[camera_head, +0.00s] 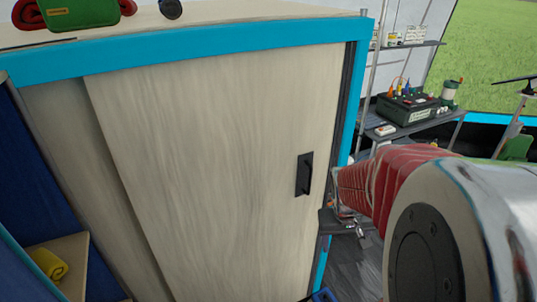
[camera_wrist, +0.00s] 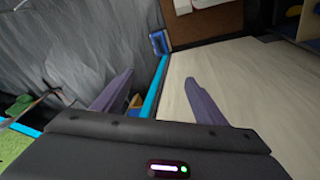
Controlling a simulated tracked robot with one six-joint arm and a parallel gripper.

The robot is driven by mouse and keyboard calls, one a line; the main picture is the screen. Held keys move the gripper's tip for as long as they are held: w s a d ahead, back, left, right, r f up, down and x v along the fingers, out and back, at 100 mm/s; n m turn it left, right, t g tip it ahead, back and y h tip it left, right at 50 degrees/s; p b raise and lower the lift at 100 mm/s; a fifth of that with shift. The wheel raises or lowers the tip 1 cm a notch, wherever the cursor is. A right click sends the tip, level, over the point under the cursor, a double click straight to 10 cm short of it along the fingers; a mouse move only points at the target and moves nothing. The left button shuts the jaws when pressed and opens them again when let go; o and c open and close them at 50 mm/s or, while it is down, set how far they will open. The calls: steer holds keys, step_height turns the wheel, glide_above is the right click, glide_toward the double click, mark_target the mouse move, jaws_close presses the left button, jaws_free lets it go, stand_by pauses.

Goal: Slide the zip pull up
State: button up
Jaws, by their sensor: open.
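I cannot make out a zip pull in either view. In the wrist view my gripper (camera_wrist: 160,94) shows two purple fingers spread wide, with nothing held between them. The fingers straddle the blue edge of a pale wooden surface (camera_wrist: 235,75).
A wooden sliding-door cabinet (camera_head: 210,160) with blue edging and a black handle (camera_head: 304,174) fills the head view. A red-and-green bundle (camera_head: 75,14) lies on top. A yellow roll (camera_head: 49,263) sits on a lower left shelf. A metal rack (camera_head: 425,118) with equipment stands behind right.

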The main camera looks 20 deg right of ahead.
steer(key=d+f+t+h, duration=0.1)
steer(key=d+f+t, duration=0.4)
steer(key=d+f, duration=1.85)
steer(key=w+a+r+n+t+y, duration=0.3)
steer(key=w+a+r+t, duration=0.4)
steer(key=r+t, duration=0.3)
steer(key=shift+w+a+r+t+y, duration=0.15)
steer(key=shift+w+r+t+y, duration=0.2)
steer(key=shift+t+y, duration=0.45)
steer(key=shift+w, duration=0.15)
steer(key=w, duration=1.3)
steer(key=shift+w+a, duration=0.3)
steer(key=shift+a, duration=0.15)
steer(key=shift+f, duration=0.1)
steer(key=shift+c, duration=0.2)
